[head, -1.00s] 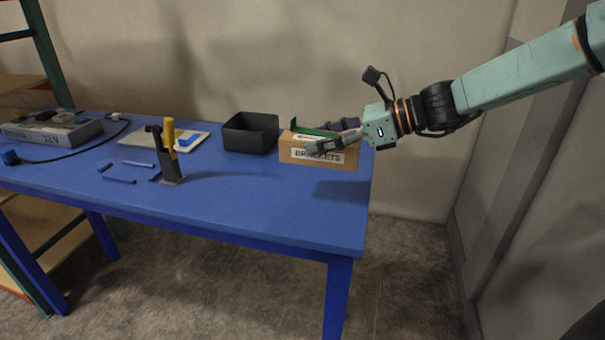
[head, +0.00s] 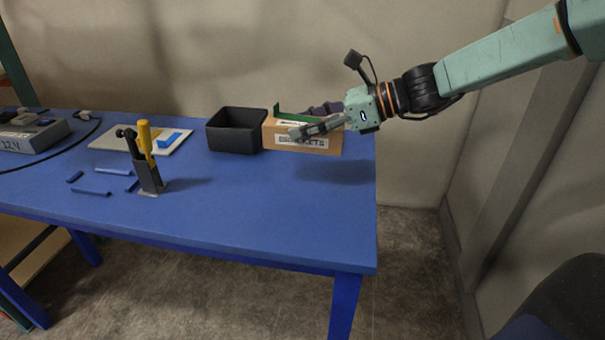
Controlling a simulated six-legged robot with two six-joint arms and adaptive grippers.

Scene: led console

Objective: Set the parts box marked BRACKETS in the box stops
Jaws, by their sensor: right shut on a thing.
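The cardboard parts box marked BRACKETS (head: 272,136) is right of centre, toward the back right of the blue table. My right gripper (head: 302,131) is shut on it, with the fingers across its front side and partly over the label. The box looks level and raised, with a shadow on the table below and to its right. A green piece (head: 279,109) shows at its top. Several low blue strips, which look like the box stops (head: 92,192), lie on the table at the left with bare table between them. My left gripper is not in view.
A black open bin (head: 236,137) stands close to the box's left. A holder (head: 150,178) with a yellow-handled tool stands just right of the strips. A pale board (head: 115,138) and a grey device with a cable (head: 40,138) are farther left. The table's front middle is clear.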

